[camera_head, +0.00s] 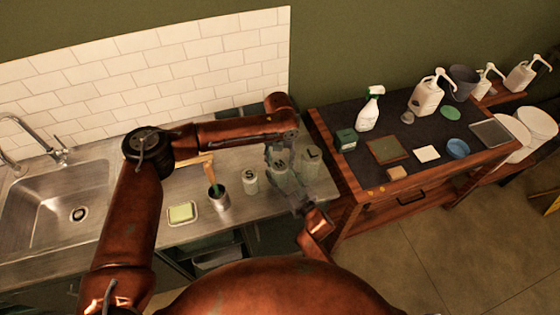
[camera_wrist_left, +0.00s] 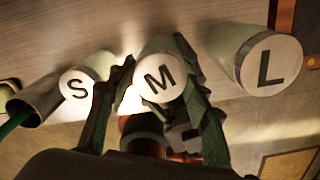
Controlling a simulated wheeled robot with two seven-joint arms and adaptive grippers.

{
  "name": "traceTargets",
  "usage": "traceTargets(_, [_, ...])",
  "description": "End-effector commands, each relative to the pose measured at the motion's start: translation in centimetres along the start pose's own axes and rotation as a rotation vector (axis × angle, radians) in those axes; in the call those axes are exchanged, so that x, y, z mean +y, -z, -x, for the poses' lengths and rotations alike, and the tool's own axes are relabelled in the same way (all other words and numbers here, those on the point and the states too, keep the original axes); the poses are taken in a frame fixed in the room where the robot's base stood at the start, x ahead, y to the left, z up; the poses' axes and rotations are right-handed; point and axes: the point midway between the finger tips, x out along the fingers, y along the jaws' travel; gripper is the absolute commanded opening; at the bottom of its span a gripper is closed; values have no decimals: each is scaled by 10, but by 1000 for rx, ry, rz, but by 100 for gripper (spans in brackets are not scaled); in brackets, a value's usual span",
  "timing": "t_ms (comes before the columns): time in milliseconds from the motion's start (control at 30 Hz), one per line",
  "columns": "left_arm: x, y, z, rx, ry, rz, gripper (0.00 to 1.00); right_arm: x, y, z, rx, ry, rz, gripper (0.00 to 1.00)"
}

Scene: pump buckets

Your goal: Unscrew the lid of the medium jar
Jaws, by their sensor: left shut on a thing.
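The medium jar (camera_head: 281,181) stands on the steel counter between the small jar (camera_head: 250,181) and the large jar (camera_head: 310,162). Its pale round lid, marked M (camera_wrist_left: 159,78), faces the left wrist camera. My left gripper (camera_wrist_left: 158,92) has a dark finger on either side of this lid and is shut on it. In the head view my left gripper (camera_head: 279,158) partly covers the medium jar. My right gripper (camera_head: 300,200) is low at the counter's front edge, near the medium jar. Its fingertips are unclear. The small lid S (camera_wrist_left: 78,88) and large lid L (camera_wrist_left: 270,64) are on their jars.
A cup with a brush (camera_head: 218,201) and a tray with a yellow-green sponge (camera_head: 182,213) lie left of the jars, beyond them the sink (camera_head: 60,205). A wooden table (camera_head: 330,130) with bottles and small items stands close on the right.

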Motion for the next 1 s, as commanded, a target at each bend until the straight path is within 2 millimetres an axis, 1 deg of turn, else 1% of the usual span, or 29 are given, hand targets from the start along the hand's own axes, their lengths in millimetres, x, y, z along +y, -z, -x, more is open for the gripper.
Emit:
traceTargets(33, [1, 0, -1, 1, -1, 98, 16, 0, 0, 0, 0, -1, 0, 0])
traceTargets(100, [0, 0, -1, 2, 0, 241, 16, 0, 0, 0, 0, -1, 0, 0])
traceTargets(667, [0, 1, 0, 2, 0, 1401, 16, 0, 0, 0, 0, -1, 0, 0])
traceTargets(1000, [-1, 0, 1, 4, 0, 2118, 16, 0, 0, 0, 0, 0, 1, 0])
